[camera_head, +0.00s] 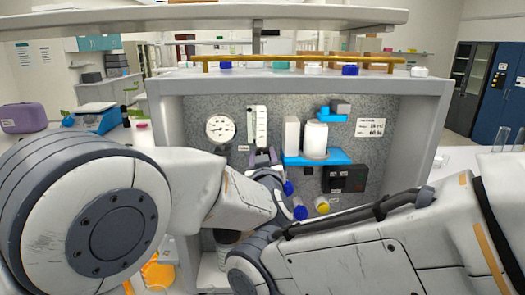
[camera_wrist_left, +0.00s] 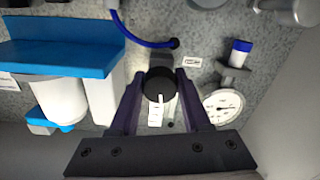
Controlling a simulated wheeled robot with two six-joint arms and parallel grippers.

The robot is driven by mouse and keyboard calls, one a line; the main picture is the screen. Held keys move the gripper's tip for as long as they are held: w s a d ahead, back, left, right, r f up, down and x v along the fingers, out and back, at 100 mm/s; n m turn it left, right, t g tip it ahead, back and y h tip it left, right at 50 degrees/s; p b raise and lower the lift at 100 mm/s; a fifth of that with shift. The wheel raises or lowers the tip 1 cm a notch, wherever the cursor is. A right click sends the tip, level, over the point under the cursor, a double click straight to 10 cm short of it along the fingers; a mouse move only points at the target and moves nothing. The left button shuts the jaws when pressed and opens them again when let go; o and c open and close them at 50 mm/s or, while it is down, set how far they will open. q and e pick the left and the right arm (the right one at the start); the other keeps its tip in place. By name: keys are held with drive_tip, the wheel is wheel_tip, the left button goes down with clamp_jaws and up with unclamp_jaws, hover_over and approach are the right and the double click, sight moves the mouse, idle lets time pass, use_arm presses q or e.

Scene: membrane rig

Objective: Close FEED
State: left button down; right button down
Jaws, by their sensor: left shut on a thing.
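My left gripper (camera_head: 264,157) reaches up to the grey back panel (camera_head: 375,103) of the rig, just below the flow meter (camera_head: 257,124). In the left wrist view its dark purple fingers (camera_wrist_left: 160,88) are closed on the sides of a round black knob (camera_wrist_left: 159,82). The knob has a white mark on its face. A small label (camera_wrist_left: 192,61) sits beside the knob, too small to read. The knob is hidden behind the gripper in the head view. My right arm crosses the lower right, and its gripper is not seen.
A pressure gauge (camera_head: 220,128) is left of the flow meter. A white canister (camera_head: 315,140) on a blue bracket (camera_head: 327,158) and a black box (camera_head: 345,179) are to the right. A blue tube (camera_wrist_left: 145,38) runs close to the knob. A shelf overhangs the panel.

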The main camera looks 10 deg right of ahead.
use_arm(q)
drive_tip(key=shift+f+m+p, duration=0.1)
drive_tip(key=shift+m+p, duration=0.4)
drive_tip(key=shift+m, duration=0.6)
drive_tip(key=shift+c, duration=2)
unclamp_jaws()
